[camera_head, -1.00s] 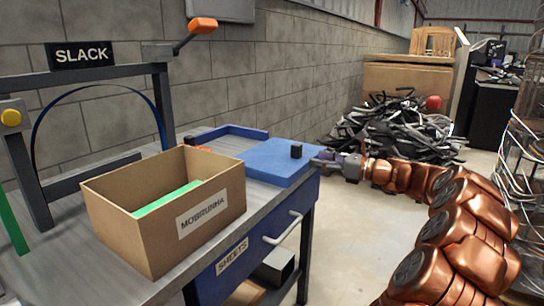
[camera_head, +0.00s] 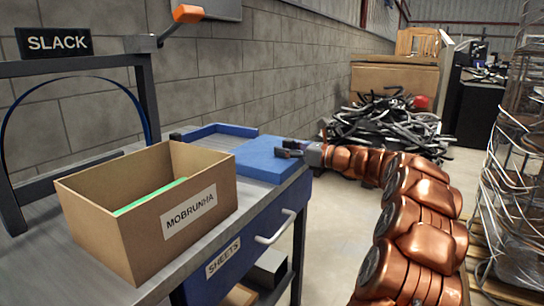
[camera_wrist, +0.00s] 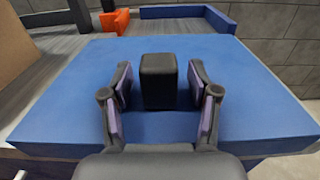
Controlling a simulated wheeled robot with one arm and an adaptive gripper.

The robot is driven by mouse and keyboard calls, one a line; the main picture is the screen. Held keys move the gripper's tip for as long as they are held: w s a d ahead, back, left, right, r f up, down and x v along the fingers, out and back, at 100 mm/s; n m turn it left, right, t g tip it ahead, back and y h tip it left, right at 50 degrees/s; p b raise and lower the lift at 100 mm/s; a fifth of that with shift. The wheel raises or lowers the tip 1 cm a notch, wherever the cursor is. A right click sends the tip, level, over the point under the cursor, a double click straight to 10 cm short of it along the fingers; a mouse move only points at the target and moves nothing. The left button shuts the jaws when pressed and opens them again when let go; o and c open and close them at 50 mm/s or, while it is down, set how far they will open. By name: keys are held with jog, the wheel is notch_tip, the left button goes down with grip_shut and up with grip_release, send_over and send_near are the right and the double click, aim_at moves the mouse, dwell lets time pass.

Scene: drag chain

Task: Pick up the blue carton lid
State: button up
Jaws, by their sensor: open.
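The blue carton lid (camera_head: 264,162) is a flat blue slab on the right end of the workbench. It fills much of the wrist view (camera_wrist: 62,112). A black block-shaped knob (camera_wrist: 158,82) stands up from it. My gripper (camera_head: 288,148) is low over the lid's right side. In the wrist view my gripper (camera_wrist: 160,78) is open, with one finger on each side of the knob and a gap showing on both sides. In the head view the knob is hard to tell apart from my dark fingers.
An open cardboard carton (camera_head: 150,212) labelled MOBRUNHA, with something green inside, stands left of the lid. A blue-rimmed tray (camera_head: 217,131) lies behind the lid. An orange piece (camera_wrist: 113,22) is also there. A drawer (camera_head: 228,262) labelled SHEETS is below.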

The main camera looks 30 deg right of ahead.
grip_shut()
dwell(0.5)
